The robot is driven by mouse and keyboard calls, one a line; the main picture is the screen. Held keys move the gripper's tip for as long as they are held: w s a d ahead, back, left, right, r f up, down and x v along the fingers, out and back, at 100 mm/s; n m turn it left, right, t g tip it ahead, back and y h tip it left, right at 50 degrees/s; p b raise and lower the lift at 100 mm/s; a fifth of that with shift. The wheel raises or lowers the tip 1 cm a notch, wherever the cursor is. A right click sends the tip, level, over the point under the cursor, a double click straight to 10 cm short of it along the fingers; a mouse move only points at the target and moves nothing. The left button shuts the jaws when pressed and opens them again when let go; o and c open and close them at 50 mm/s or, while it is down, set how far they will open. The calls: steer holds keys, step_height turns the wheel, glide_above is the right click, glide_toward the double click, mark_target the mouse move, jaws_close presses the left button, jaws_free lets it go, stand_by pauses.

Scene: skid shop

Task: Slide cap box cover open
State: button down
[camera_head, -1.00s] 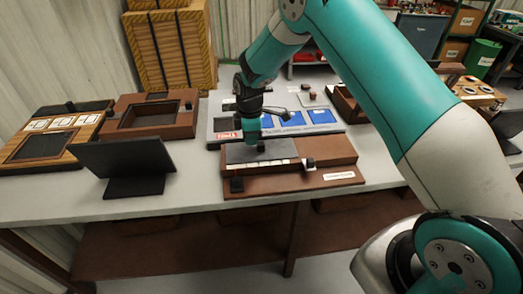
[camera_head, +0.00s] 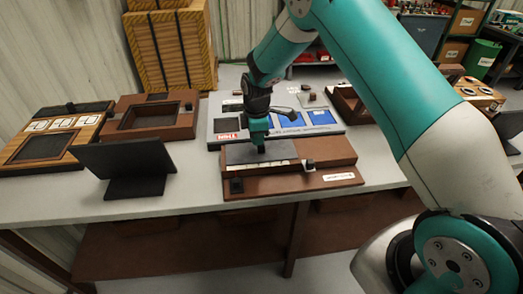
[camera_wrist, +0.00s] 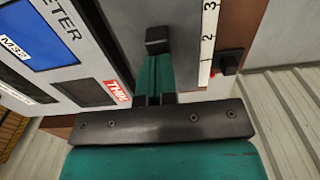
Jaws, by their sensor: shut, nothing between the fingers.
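The cap box (camera_head: 335,152) is a low brown box on the bench, on a wider brown base. Its flat grey cover (camera_head: 240,155) lies at the left part of the box, behind a white numbered strip (camera_head: 262,166). A small black knob (camera_wrist: 157,40) stands on the cover (camera_wrist: 190,25). My gripper (camera_head: 259,145) is over the cover, pointing down. In the wrist view its teal fingers (camera_wrist: 156,62) are shut and empty, with the tips right by the knob. I cannot tell whether they touch it.
A grey panel with blue labels (camera_head: 322,117) lies right behind the box; its red label shows close in the wrist view (camera_wrist: 116,93). A black tilted screen (camera_head: 125,158) stands to the left. Brown framed boxes (camera_head: 185,129) lie farther left. The bench front is clear.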

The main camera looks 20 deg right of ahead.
steer(key=shift+s+d, duration=0.25)
steer(key=shift+d, duration=0.55)
steer(key=shift+s+d, duration=0.25)
steer(key=shift+d, duration=0.6)
steer(key=shift+s+d, duration=0.25)
steer(key=shift+d, duration=0.55)
steer(key=shift+d, duration=0.1)
steer(key=shift+s+d+p, duration=0.2)
steer(key=shift+s+d, duration=0.05)
steer(key=shift+d, duration=0.55)
steer(key=shift+s+d+p, duration=0.15)
steer(key=shift+s+d, duration=0.05)
steer(key=shift+d, duration=0.6)
steer(key=shift+d, duration=0.15)
steer(key=shift+s+d, duration=0.25)
steer(key=shift+d, duration=0.5)
steer(key=shift+s+d, duration=0.25)
steer(key=shift+d, duration=0.5)
steer(key=shift+d, duration=0.1)
steer(key=shift+s+d, duration=0.25)
steer(key=shift+d, duration=0.55)
steer(key=shift+s+d, duration=0.25)
steer(key=shift+d, duration=0.55)
